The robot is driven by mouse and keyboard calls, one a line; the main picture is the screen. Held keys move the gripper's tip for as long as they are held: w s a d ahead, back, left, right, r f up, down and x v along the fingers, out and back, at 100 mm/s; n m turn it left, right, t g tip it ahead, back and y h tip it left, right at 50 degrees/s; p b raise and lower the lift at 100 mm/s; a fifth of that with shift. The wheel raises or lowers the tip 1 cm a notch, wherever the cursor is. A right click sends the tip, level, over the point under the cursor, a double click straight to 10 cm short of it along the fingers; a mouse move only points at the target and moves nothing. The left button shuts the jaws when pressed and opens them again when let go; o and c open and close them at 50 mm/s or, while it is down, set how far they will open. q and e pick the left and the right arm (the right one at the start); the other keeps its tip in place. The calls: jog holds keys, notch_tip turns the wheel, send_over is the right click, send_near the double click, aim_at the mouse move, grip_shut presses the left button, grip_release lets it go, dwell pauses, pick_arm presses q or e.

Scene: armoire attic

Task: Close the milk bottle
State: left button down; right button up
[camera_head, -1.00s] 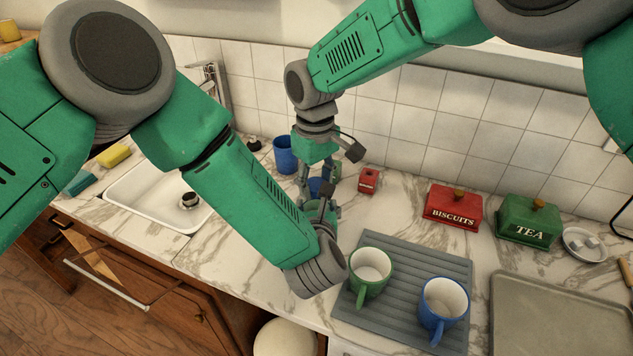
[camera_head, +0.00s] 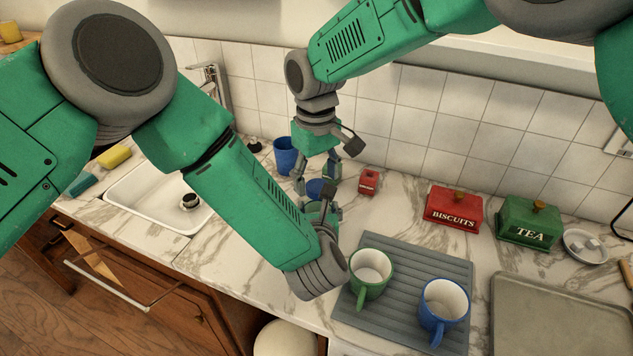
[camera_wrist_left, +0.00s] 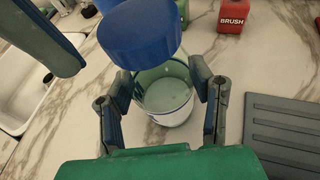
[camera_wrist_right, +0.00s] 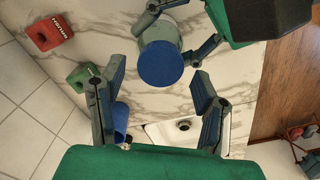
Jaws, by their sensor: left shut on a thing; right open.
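The milk bottle is a glass bottle with pale contents; its body (camera_wrist_left: 165,95) shows between my left gripper's fingers in the left wrist view. My left gripper (camera_wrist_left: 163,100) is shut on it. A round blue cap (camera_wrist_left: 140,32) is at the bottle's top; it also shows in the head view (camera_head: 316,188) and from above in the right wrist view (camera_wrist_right: 160,64). I cannot tell whether it is fully seated. My right gripper (camera_wrist_right: 155,88) is open and empty above and beside the cap, its fingers apart from it.
A blue cup (camera_head: 286,155) and a red box (camera_head: 368,181) stand behind the bottle. The sink (camera_head: 155,200) is to the left. A green mug (camera_head: 370,272) and a blue mug (camera_head: 442,305) stand on a grey mat (camera_head: 405,250) to the right, near my left gripper.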

notch_tip(320, 180, up, 3)
jog(key=shift+f, duration=0.1)
jog(key=shift+r+n, duration=0.6)
jog(key=shift+n, duration=0.5)
notch_tip(320, 180, up, 2)
jog(key=n, duration=0.4)
jog(key=shift+r, duration=0.15)
jog(key=shift+f, duration=4.05)
